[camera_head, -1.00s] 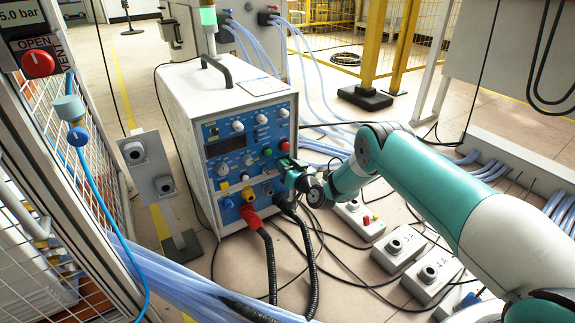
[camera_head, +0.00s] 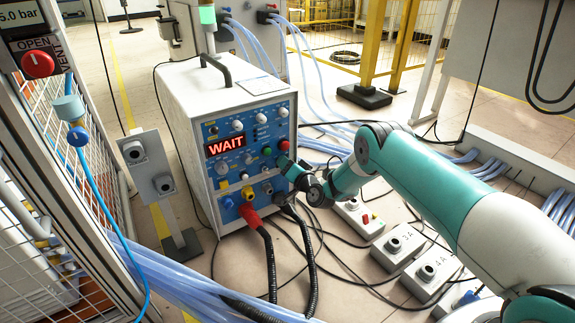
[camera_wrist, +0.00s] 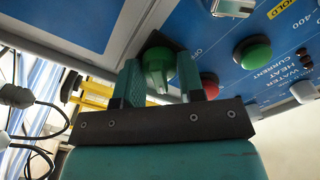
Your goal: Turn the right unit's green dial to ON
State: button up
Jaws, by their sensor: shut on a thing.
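The blue-fronted heater unit (camera_head: 225,135) has a white case, and its display (camera_head: 226,146) is lit with red letters reading WAIT. My gripper (camera_head: 286,164) reaches the right side of its panel from the right. In the wrist view, the green dial (camera_wrist: 157,63) sits between the two teal fingers of my gripper (camera_wrist: 160,76), which are shut on it. An OFF label shows beside the dial; an ON label is not readable. In the head view my gripper hides the dial.
A green button (camera_wrist: 252,54) and a red button (camera_wrist: 209,84) lie close beside the fingers. Black cables (camera_head: 270,265) plug in below my gripper. Grey floor boxes (camera_head: 398,246) stand at the right, and a mesh cage (camera_head: 40,215) at the left.

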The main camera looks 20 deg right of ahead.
jog(key=shift+f, duration=0.1)
jog(key=o, duration=0.9)
jog(key=shift+s, duration=0.1)
jog(key=p+v, duration=1.7)
jog(key=p, duration=0.1)
